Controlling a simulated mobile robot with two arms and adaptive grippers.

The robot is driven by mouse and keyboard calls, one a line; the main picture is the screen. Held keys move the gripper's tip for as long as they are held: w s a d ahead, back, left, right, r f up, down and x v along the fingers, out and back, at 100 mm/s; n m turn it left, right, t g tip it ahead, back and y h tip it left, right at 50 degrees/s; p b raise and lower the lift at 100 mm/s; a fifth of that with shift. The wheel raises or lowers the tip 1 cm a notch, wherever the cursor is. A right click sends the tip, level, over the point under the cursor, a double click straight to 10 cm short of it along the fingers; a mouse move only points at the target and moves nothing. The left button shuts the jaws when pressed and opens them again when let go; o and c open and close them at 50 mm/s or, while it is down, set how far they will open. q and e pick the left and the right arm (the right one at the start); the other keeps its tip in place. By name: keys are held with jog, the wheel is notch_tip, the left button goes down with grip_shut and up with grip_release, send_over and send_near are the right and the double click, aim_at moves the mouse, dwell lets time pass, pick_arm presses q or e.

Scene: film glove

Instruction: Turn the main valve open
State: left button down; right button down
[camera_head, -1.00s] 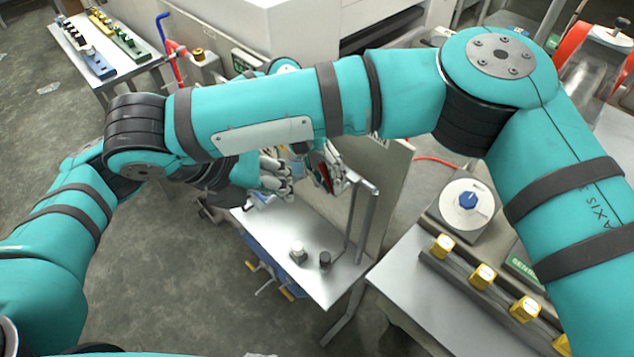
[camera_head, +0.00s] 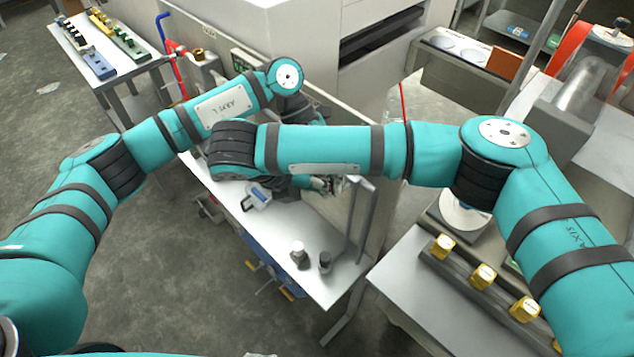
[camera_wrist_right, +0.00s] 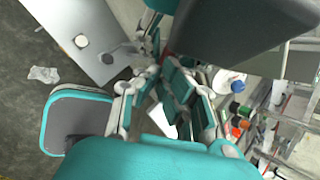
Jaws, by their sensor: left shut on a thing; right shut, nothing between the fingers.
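I cannot make out with certainty which fitting is the main valve. A red fitting (camera_head: 176,49) sits by the blue and red pipes at the upper left of the head view, away from both arms. A white dial (camera_head: 464,218) at the right is partly covered by my right arm. My right gripper (camera_head: 325,183) is shut and empty over the table, partly hidden under my forearm. Its fingers fill the middle of the right wrist view (camera_wrist_right: 160,95). My left arm reaches behind the right forearm, which hides its fingertips and anything in them.
A white table (camera_head: 318,278) holds a blue-and-grey object (camera_head: 257,197) and two small knobs (camera_head: 298,252). An upright panel and post (camera_head: 360,220) stand beside my right gripper. Floor is open at left.

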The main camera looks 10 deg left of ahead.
pick_arm(q)
jog(key=shift+w+r, duration=0.15)
jog(key=shift+r, duration=0.05)
jog(key=shift+s+d+r, duration=0.15)
jog(key=shift+s, duration=0.05)
pick_arm(e)
jog(key=shift+w+f, duration=0.1)
jog(key=shift+w, duration=0.35)
